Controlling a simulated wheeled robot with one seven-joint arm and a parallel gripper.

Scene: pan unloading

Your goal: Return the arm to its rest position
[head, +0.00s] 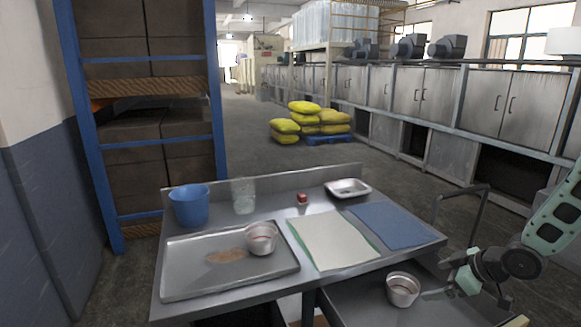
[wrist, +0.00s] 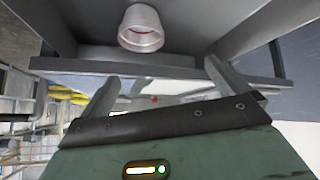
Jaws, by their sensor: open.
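My gripper (head: 438,279) is at the right of the head view, low beside the table's right end. In the wrist view its two fingers (wrist: 163,82) stand wide apart with nothing held between them. A small metal cup (head: 403,290) stands upright on the lower grey surface, just left of my gripper and apart from it. The same cup shows in the wrist view (wrist: 141,30), beyond the fingertips. A second, similar cup (head: 262,239) stands on the metal tray (head: 180,286) on the table.
On the table (head: 222,304) are a blue container (head: 189,206), a clear glass (head: 243,196), a small red block (head: 302,197), a metal dish (head: 348,188), a pale green-edged mat (head: 333,240) and a blue mat (head: 391,226). A dark cart handle (head: 462,190) rises near my arm.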

